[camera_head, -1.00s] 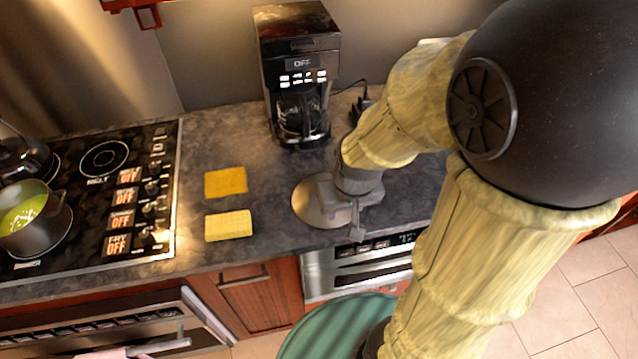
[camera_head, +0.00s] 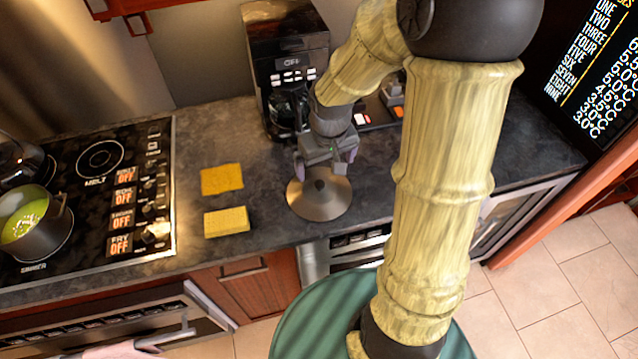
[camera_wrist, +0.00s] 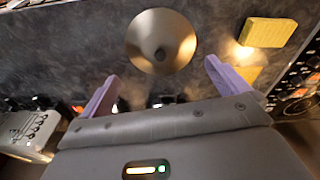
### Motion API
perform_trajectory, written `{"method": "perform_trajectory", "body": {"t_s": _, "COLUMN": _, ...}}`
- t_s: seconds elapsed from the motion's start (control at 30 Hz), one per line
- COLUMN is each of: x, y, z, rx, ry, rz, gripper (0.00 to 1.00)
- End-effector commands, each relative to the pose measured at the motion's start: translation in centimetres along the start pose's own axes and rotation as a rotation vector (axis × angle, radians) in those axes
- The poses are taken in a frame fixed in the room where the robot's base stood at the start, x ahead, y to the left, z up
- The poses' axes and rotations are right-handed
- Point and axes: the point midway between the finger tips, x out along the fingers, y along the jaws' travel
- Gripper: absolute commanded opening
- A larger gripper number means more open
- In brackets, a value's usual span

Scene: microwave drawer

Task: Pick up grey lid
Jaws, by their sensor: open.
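The grey lid (camera_head: 319,201) is a round metal disc with a dark knob at its middle. It lies on the dark counter near the front edge, right of the two yellow sponges. My gripper (camera_head: 327,172) is over the back part of the lid in the head view. In the wrist view the lid (camera_wrist: 161,41) shows whole, ahead of the fingertips and between their lines. My gripper (camera_wrist: 162,68) has its two purple fingers spread wide, with nothing between them. The gap in height between fingers and lid is hard to tell.
Two yellow sponges (camera_head: 227,222) (camera_head: 221,179) lie left of the lid. A black coffee maker (camera_head: 287,60) stands behind my gripper. The stove (camera_head: 100,190) with a grey pot (camera_head: 40,225) of green soup is at left. A dark item (camera_head: 392,92) stands at the back right.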

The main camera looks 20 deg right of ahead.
Motion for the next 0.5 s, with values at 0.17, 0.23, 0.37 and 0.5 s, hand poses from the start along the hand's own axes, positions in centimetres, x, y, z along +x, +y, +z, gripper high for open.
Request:
{"method": "perform_trajectory", "body": {"t_s": 0.17, "x": -0.9, "y": 0.7, "z": -3.1, "rx": -0.031, "ry": -0.01, "rz": -0.03, "gripper": 1.0}}
{"method": "perform_trajectory", "body": {"t_s": 0.23, "x": -0.8, "y": 0.7, "z": -3.5, "rx": -0.036, "ry": -0.007, "rz": -0.032, "gripper": 1.0}}
{"method": "perform_trajectory", "body": {"t_s": 0.37, "x": -0.7, "y": 0.7, "z": -3.5, "rx": -0.038, "ry": -0.007, "rz": -0.031, "gripper": 1.0}}
{"method": "perform_trajectory", "body": {"t_s": 0.5, "x": -0.7, "y": 0.7, "z": -3.4, "rx": -0.038, "ry": -0.007, "rz": -0.031, "gripper": 1.0}}
